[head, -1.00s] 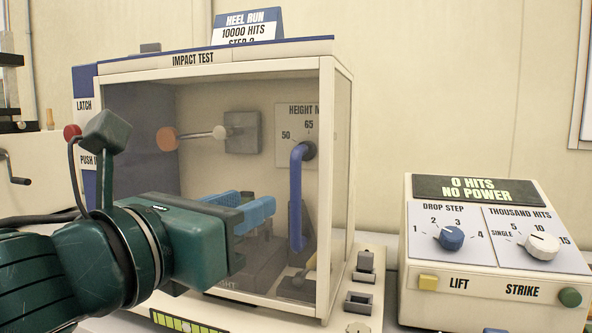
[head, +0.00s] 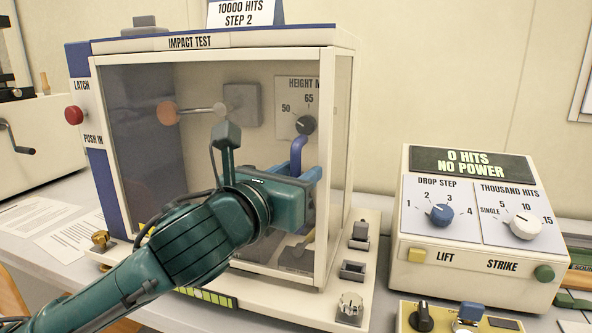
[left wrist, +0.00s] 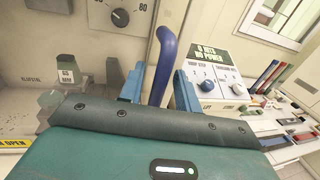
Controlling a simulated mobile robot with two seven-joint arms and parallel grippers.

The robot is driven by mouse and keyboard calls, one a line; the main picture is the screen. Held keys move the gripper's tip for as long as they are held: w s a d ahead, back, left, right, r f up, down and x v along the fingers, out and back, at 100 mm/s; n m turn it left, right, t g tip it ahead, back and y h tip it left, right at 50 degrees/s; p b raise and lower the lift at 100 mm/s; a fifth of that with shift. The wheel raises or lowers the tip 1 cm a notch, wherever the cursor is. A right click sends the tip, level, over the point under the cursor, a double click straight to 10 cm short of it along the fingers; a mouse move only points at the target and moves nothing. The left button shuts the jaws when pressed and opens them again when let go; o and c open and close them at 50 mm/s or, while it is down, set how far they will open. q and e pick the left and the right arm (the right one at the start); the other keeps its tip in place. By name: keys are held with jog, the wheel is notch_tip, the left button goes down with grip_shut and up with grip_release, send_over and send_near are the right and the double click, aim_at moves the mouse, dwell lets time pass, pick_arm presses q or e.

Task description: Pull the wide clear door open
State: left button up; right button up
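The wide clear door (head: 225,80) covers the front of the impact test cabinet and looks closed. Its blue upright handle (head: 297,150) is at the door's right side. The handle's lower part is hidden behind my gripper. My left gripper (head: 311,173) is at the handle, its blue fingers pointing towards the door. In the left wrist view the fingers (left wrist: 157,87) are apart, one on each side of the blue handle (left wrist: 164,62). They do not look closed on it. My right gripper is in neither view.
A red latch knob (head: 74,115) marked "PUSH IN" is on the cabinet's left side. The control box (head: 480,265) with two dials stands close on the right. Small fittings (head: 352,270) sit on the base by the door's right edge. Papers (head: 75,235) lie at left.

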pick_arm(q)
jog(key=shift+w+d, duration=0.1)
jog(key=shift+w, duration=0.05)
jog(key=shift+c, duration=0.3)
grip_shut()
